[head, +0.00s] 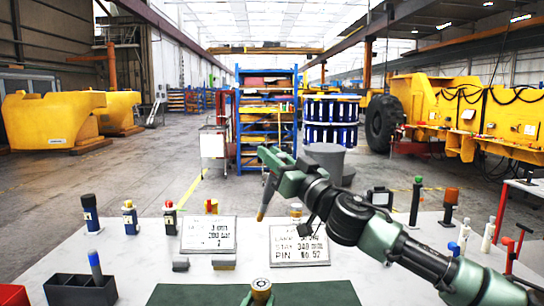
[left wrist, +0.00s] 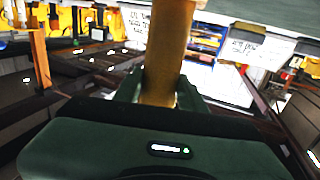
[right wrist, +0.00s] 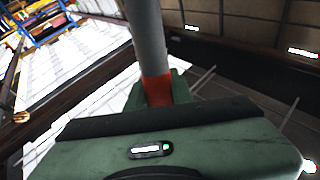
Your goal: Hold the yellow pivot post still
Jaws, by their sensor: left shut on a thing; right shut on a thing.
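The yellow pivot post (head: 261,285) shows at the bottom edge of the head view, with a pale round top. My left gripper (head: 260,297) is shut around it; in the left wrist view the post (left wrist: 167,50) rises between the fingers. Its lower part is hidden in the head view. My right gripper (head: 271,180) is above the table, shut on a slim rod (head: 266,198) that hangs tilted. In the right wrist view this rod (right wrist: 147,40) is grey with an orange-red part at the fingers.
A dark green mat (head: 330,292) lies at the front of the white table (head: 130,250). A dark bin (head: 80,290) holds a blue-topped rod. Two printed sign plates (head: 208,235) (head: 299,243) stand mid-table. Several small coloured posts line the back edge. My right arm spans the right side.

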